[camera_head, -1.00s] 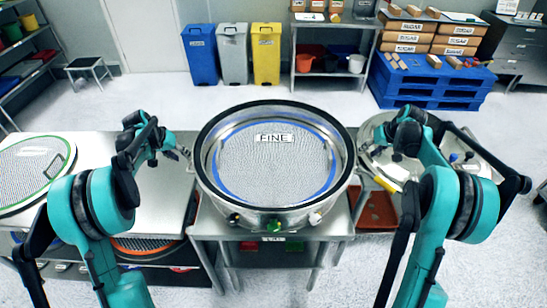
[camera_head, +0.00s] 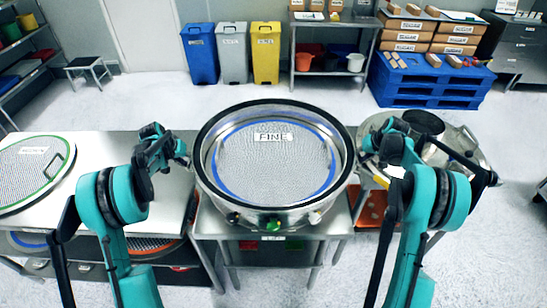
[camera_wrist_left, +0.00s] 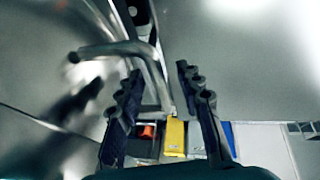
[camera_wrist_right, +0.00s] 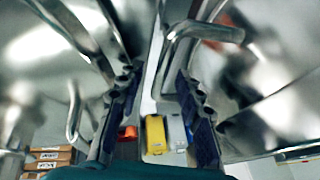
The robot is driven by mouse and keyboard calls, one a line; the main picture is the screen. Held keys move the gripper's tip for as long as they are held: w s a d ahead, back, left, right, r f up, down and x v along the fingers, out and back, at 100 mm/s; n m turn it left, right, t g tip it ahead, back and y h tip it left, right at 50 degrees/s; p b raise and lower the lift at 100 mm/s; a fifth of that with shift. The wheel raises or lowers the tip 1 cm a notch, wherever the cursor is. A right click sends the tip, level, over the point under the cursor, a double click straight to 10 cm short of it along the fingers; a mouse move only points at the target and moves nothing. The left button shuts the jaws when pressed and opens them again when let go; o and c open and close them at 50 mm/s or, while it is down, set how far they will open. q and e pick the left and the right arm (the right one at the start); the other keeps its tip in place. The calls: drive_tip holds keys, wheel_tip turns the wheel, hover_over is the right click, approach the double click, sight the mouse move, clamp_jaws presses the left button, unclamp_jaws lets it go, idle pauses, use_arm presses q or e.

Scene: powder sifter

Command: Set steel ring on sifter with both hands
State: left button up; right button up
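The sifter (camera_head: 274,221) is the round steel drum in the middle of the head view. A steel ring (camera_head: 345,170) with a black rim appears level at its top, around the blue-edged FINE mesh (camera_head: 270,165); I cannot tell the seam between ring and drum. My left gripper (camera_head: 186,158) is at the drum's left side, and its wrist view shows open fingers (camera_wrist_left: 163,100) beside a bent steel handle (camera_wrist_left: 150,60). My right gripper (camera_head: 366,145) is at the right side, with open fingers (camera_wrist_right: 157,100) by another bent handle (camera_wrist_right: 172,50). Neither visibly clamps a handle.
A green-edged mesh screen (camera_head: 12,190) lies on the left steel table (camera_head: 100,195). A steel lid with a dark opening (camera_head: 455,160) lies on the right, close to my right arm. Bins and blue pallets stand far behind. The floor behind the sifter is free.

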use_arm(q)
drive_tip(key=shift+f, duration=0.1)
use_arm(e)
drive_tip(key=shift+f, duration=0.1)
use_arm(q)
clamp_jaws()
use_arm(e)
clamp_jaws()
use_arm(q)
drive_tip(key=shift+w+r+p, duration=0.1)
drive_tip(key=shift+r+p, duration=0.15)
drive_tip(key=shift+p, duration=0.05)
use_arm(e)
drive_tip(key=shift+w+r, duration=0.15)
drive_tip(key=shift+r, duration=0.1)
